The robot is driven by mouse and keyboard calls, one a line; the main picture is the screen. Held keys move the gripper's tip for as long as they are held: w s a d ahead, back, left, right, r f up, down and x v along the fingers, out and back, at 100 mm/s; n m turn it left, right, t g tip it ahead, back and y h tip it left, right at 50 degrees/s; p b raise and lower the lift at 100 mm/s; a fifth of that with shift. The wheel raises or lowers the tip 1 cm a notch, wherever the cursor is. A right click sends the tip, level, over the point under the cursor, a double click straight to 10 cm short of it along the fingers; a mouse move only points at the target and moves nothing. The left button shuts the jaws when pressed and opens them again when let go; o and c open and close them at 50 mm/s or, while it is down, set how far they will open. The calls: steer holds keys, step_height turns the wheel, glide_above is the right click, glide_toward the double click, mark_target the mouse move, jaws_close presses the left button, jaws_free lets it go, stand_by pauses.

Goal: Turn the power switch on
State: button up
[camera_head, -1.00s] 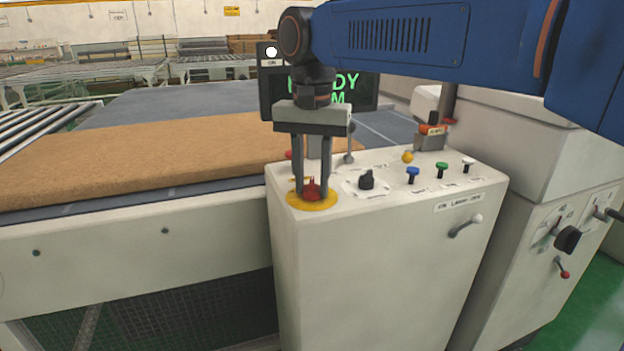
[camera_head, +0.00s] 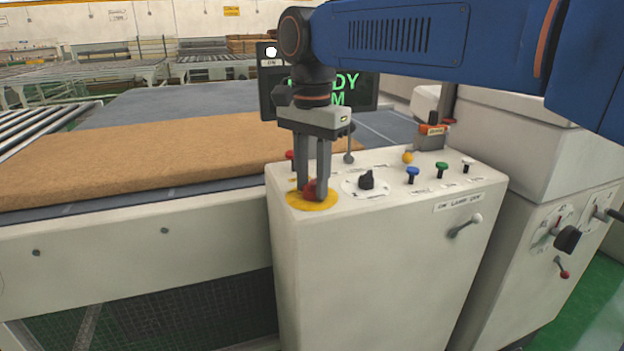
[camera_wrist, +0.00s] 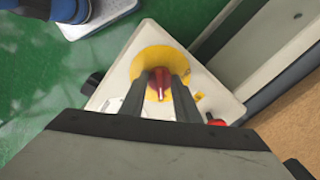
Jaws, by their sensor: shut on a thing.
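The red power switch (camera_head: 309,189) sits on a yellow round plate (camera_head: 322,205) at the near left corner of the white control cabinet's top. My gripper (camera_head: 314,190) points straight down and is shut on the red switch. In the wrist view the red switch (camera_wrist: 158,84) shows between the two fingers (camera_wrist: 160,88), with the yellow plate (camera_wrist: 150,58) around it. The fingers hide part of the switch in the head view. A black screen (camera_head: 362,92) behind my gripper shows green letters, partly hidden by my arm. A white lamp (camera_head: 271,52) above an "ON" label is lit beside it.
A black knob (camera_head: 366,180), blue (camera_head: 412,173), green (camera_head: 441,168) and white (camera_head: 467,164) buttons and a yellow knob (camera_head: 407,158) stand to the right on the cabinet top. A brown mattress (camera_head: 150,158) lies on the conveyor at left.

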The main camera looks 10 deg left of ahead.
mark_target(312, 181)
steer(key=o, duration=1)
steer(key=shift+o, duration=0.2)
steer(key=shift+r, duration=0.1)
step_height(312, 181, up, 17)
steer(key=shift+r, duration=0.15)
